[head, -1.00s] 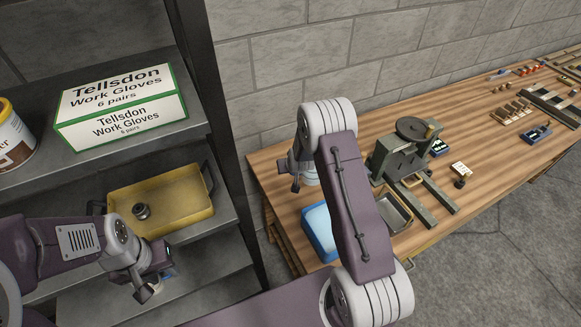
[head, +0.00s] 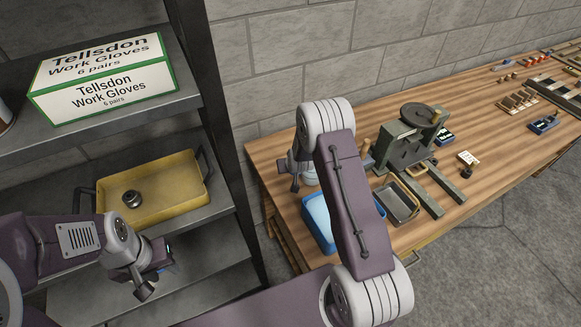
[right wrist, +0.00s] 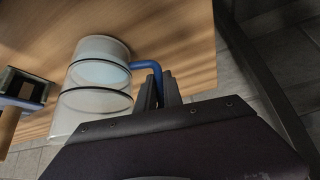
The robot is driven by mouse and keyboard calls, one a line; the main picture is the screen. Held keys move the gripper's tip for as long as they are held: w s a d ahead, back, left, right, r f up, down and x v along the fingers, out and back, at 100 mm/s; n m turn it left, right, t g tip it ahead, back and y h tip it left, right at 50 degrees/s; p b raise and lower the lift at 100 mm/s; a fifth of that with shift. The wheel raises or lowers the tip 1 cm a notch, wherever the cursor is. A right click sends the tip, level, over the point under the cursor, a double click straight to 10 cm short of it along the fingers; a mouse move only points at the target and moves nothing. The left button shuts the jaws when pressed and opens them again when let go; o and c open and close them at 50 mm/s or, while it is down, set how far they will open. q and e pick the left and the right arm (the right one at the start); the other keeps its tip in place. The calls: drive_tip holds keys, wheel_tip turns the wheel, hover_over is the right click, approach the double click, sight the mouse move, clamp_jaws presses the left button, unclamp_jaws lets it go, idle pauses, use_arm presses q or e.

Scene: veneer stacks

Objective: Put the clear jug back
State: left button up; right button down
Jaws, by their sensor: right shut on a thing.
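The clear jug (right wrist: 93,85) shows in the right wrist view as a see-through cylinder with dark bands and a blue handle (right wrist: 148,66). My right gripper (right wrist: 160,88) is shut on that handle. The jug looks tilted in this view, with the wooden bench behind it. In the head view my right gripper (head: 296,180) is above the bench's left end, and a pale bit of the jug (head: 310,178) shows, mostly hidden by my arm. My left gripper (head: 143,290) is at the lower left in front of the shelves; its jaws are too unclear to judge.
A blue tray (head: 318,222), a metal tray (head: 397,203) and a green-grey press (head: 410,140) stand on the bench (head: 355,118). On the shelf rack are a gloves box (head: 105,88) and a yellow tray (head: 175,180) holding a small metal part (head: 131,199).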

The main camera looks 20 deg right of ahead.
drive_tip(key=shift+f+b, duration=0.55)
drive_tip(key=shift+f, duration=0.05)
drive_tip(key=c, duration=1.4)
unclamp_jaws()
drive_tip(key=p+v, duration=0.5)
drive_tip(key=v, duration=0.4)
drive_tip(key=shift+s+p, duration=0.1)
drive_tip(key=shift+p, duration=0.3)
